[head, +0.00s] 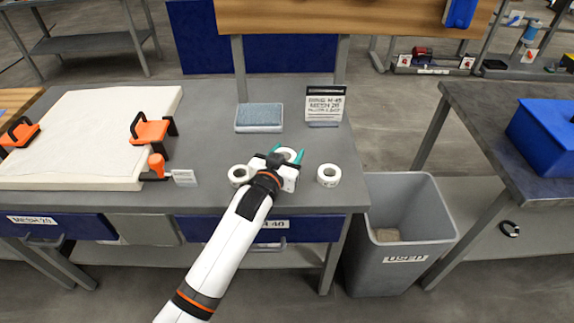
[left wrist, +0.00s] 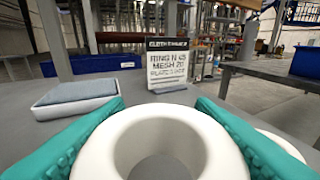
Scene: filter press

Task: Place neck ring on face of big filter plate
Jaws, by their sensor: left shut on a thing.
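My left gripper (head: 287,156) is over the grey bench with its teal fingers shut on a white neck ring (head: 286,153). In the left wrist view the held ring (left wrist: 160,145) fills the lower middle, its hole facing the camera, with a teal finger on each side. Whether it touches the bench is unclear. Two more white rings lie on the bench, one left (head: 239,175) and one right (head: 328,175) of the gripper. A large off-white slab (head: 75,125) with orange clamps lies at the left; I cannot tell if it is the big filter plate. My right gripper is out of view.
A sign (head: 325,104) reading RING N 45, MESH 20 stands behind, beside a white tray with a grey-blue pad (head: 259,118). An orange-handled tool (head: 156,165) and small label are at the slab's right edge. A grey bin (head: 402,230) marked USED stands right.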

